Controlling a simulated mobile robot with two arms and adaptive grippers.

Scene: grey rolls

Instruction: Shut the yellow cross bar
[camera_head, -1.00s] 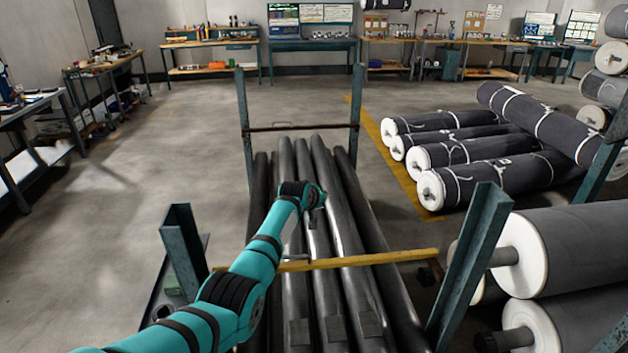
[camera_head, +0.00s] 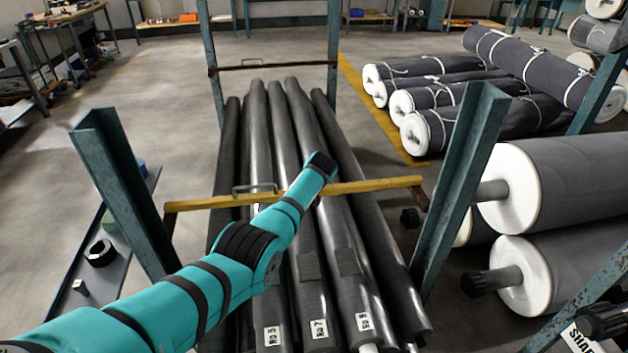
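The yellow cross bar (camera_head: 368,187) runs across above the long dark rolls, between the two near teal posts. It slopes slightly, its right end higher in the picture. A grey metal handle (camera_head: 255,188) stands on its left half. Short brown links show at both bar ends. My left arm crosses in front of the bar and hides part of its middle. The dark tip of that arm, at my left gripper (camera_head: 321,164), is just beyond the bar and right of the handle. No fingers can be made out, and contact with the bar cannot be told.
Several dark rolls (camera_head: 290,130) lie lengthwise under the bar. The left post (camera_head: 108,150) and right post (camera_head: 465,165) flank it. Open floor (camera_head: 130,95) lies to the left.

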